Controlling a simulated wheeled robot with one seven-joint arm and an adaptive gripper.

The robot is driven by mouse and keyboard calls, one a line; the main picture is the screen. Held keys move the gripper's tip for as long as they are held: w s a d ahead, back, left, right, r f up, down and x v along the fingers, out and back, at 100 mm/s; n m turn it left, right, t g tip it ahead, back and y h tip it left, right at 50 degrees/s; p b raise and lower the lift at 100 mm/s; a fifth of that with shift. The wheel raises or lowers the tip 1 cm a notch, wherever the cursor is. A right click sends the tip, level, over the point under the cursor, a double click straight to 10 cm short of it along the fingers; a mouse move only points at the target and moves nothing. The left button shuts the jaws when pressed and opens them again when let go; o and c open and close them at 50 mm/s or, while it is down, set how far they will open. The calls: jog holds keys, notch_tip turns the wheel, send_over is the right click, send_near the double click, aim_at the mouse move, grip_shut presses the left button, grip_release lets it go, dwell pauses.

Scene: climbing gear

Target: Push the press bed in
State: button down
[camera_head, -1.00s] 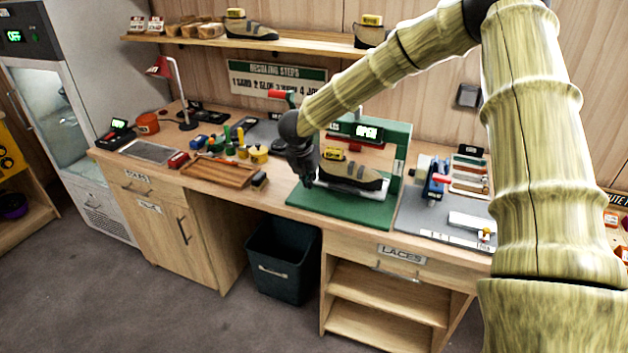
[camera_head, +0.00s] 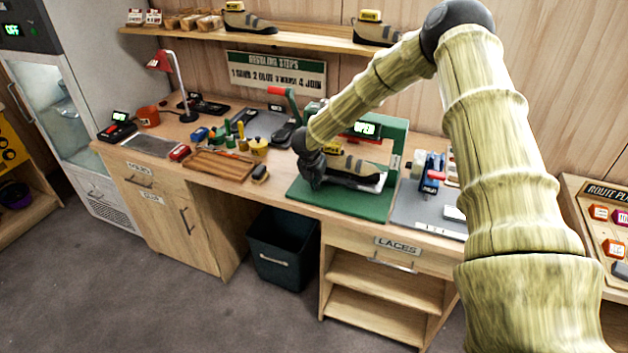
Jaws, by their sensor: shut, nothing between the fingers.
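The green press (camera_head: 397,162) stands on the workbench, with a lit sign reading OPEN (camera_head: 364,129) on it. Its pale bed (camera_head: 374,187) carries a tan and dark climbing shoe (camera_head: 357,170) with a yellow tag, over the green base plate (camera_head: 310,199). My gripper (camera_head: 316,186) is shut and empty, pointing down at the left end of the bed and shoe. It hides that end, so I cannot tell whether it touches the bed. A red-tipped green lever (camera_head: 284,94) rises behind my arm.
To the left on the bench are a wooden tray (camera_head: 218,164), small bottles, a brush (camera_head: 260,174) and a red lamp (camera_head: 160,62). To the right is a grey mat (camera_head: 425,212) with a blue clamp-like tool (camera_head: 431,172). A dark bin (camera_head: 283,250) stands below.

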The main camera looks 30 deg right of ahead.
jog(key=shift+w+d, duration=0.3)
jog(key=shift+d, duration=0.05)
jog(key=shift+w+d+f+b, duration=0.1)
jog(key=shift+w+d+b, duration=0.3)
jog(key=shift+w+d, duration=1.1)
jog(key=shift+s, duration=0.2)
jog(key=shift+s+a+f, duration=0.1)
jog(key=shift+s+a, duration=0.05)
jog(key=shift+s, duration=0.05)
jog(key=s+a+b, duration=0.1)
jog(key=s+a, duration=0.1)
jog(key=shift+s+a+b, duration=0.2)
jog(key=shift+a+b, duration=0.15)
jog(key=b+v, duration=0.3)
jog(key=v, duration=0.7)
